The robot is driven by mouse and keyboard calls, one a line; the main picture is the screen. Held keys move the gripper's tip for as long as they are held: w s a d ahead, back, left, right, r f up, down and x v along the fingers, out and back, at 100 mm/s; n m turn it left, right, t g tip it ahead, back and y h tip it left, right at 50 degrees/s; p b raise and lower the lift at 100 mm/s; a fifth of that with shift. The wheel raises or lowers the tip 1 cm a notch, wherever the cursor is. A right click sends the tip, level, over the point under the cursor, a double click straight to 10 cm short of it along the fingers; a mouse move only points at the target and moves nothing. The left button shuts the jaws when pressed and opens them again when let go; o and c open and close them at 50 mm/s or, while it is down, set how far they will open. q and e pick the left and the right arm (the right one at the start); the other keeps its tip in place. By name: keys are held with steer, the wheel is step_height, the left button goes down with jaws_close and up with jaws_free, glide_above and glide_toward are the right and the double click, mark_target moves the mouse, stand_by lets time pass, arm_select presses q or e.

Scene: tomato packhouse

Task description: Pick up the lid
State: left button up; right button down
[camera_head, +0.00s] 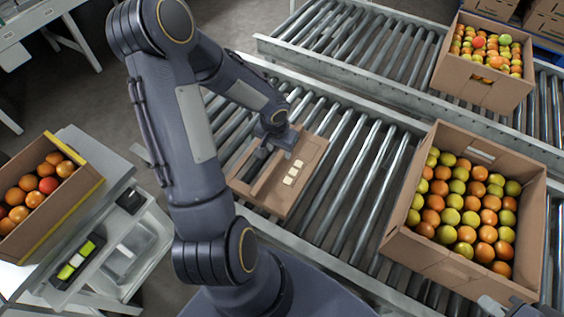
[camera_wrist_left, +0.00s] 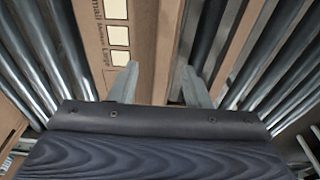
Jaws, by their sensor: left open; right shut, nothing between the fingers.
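The lid is a flat brown cardboard piece (camera_head: 310,152) with raised edges and a row of cream labels, lying on the roller conveyor. My left gripper (camera_head: 268,150) is above its left part, with my arm covering some of it. In the left wrist view, the open left fingers (camera_wrist_left: 158,84) point at the lid (camera_wrist_left: 150,45), and a brown strip of it runs between them. The labels are left of the fingers. I cannot tell whether the fingers touch the card. My right gripper (camera_head: 506,306) shows only partly at the bottom right, shut and empty.
A large open box (camera_head: 408,252) of mixed tomatoes stands on the rollers to the right. Another full box (camera_head: 478,84) is on the far conveyor. A box of orange tomatoes (camera_head: 62,215) sits on a stand at the left. Bare rollers (camera_head: 350,190) lie between lid and large box.

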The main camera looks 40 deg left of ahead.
mark_target(278, 157)
arm_select(q)
step_height(278, 157, down, 3)
steer(key=shift+s+a+f+b, duration=0.1)
steer(key=shift+a+b, duration=0.05)
steer(key=shift+b, duration=0.25)
steer(key=shift+f, duration=0.45)
jaws_close()
